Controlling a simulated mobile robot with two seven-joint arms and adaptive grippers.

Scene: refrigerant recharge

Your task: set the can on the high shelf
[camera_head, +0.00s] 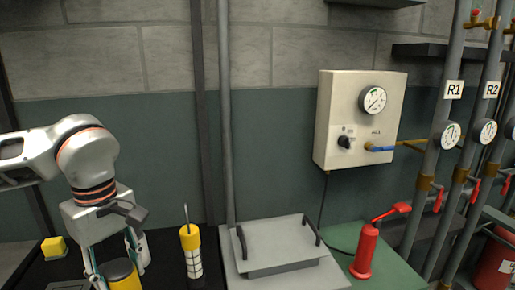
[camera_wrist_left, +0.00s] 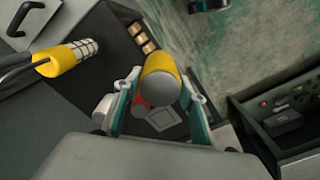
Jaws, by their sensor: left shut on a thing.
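A yellow can (camera_head: 124,280) with a dark top stands between the fingers of my left gripper (camera_head: 116,270) at the lower left of the head view. In the left wrist view the can (camera_wrist_left: 162,82) shows a grey round end, and the fingers are shut on its two sides. Whether it touches the surface below cannot be told. A dark shelf (camera_head: 420,51) is high on the wall at the upper right, and the underside of another dark ledge (camera_head: 380,2) shows at the top edge. My right gripper is not in view.
A yellow-capped tool (camera_head: 190,250) stands right of my left gripper. A grey lidded box (camera_head: 278,245) and a red bottle (camera_head: 366,252) stand further right. A gauge box (camera_head: 355,120) is on the wall. Pipes (camera_head: 440,130) with valves run up the right side.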

